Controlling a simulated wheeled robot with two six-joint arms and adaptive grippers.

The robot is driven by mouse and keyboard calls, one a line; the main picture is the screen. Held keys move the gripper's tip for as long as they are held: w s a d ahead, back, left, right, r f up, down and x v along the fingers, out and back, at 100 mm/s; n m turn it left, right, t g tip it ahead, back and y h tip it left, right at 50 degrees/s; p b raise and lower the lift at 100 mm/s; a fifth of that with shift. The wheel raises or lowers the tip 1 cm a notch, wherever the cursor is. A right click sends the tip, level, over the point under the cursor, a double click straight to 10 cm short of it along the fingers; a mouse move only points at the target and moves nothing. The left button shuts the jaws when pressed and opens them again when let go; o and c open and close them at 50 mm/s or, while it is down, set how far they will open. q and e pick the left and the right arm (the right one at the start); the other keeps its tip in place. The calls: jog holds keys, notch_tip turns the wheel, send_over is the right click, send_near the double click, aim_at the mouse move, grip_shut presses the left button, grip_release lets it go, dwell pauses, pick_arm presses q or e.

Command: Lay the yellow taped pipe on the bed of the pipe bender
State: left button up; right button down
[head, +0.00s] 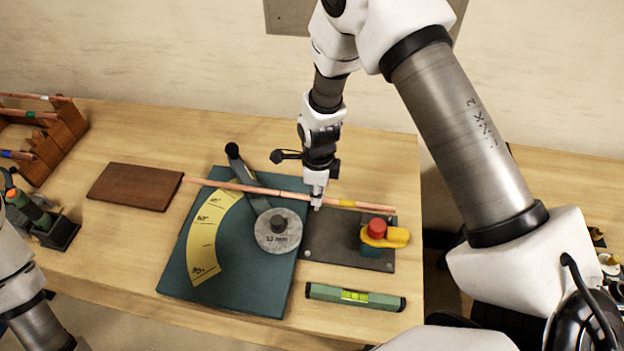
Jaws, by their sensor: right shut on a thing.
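The yellow taped pipe (240,187) is a long thin copper rod with a yellow band right of its middle. My right gripper (317,200) is shut on it just left of the band, coming from above. The pipe runs left to right over the back part of the pipe bender (240,279), crossing its lever and passing behind the grey "15 mm" disc (270,240). Its right end lies over the back of the dark bed plate (330,235); whether it touches cannot be told.
A yellow clamp with a red knob (377,229) stands on the plate's right end. A green spirit level (355,297) lies in front. A brown board (134,187), a wooden pipe rack (60,140) and a dark tool holder (60,236) stand left.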

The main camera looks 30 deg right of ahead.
jog(key=f+b, duration=0.1)
jog(key=f, duration=0.1)
jog(key=w+f+b, duration=0.1)
jog(key=f, duration=0.1)
jog(key=f+b, duration=0.1)
jog(key=f, duration=0.2)
jog(key=shift+w+b, duration=0.3)
jog(key=shift+w, duration=0.05)
jog(key=shift+s+f, duration=0.15)
jog(key=shift+f, duration=0.05)
jog(key=shift+s, duration=0.25)
jog(key=shift+w+f, duration=0.2)
jog(key=shift+w, duration=0.05)
jog(key=shift+s+d+r, duration=0.15)
jog(key=shift+s, duration=0.15)
pick_arm(q)
jog(key=f, duration=0.2)
jog(key=w+f, duration=0.1)
jog(key=f, duration=0.1)
pick_arm(e)
jog(key=shift+s+d, duration=0.1)
jog(key=shift+d, duration=0.15)
jog(key=c, duration=0.8)
grip_release()
jog(key=shift+o, duration=0.2)
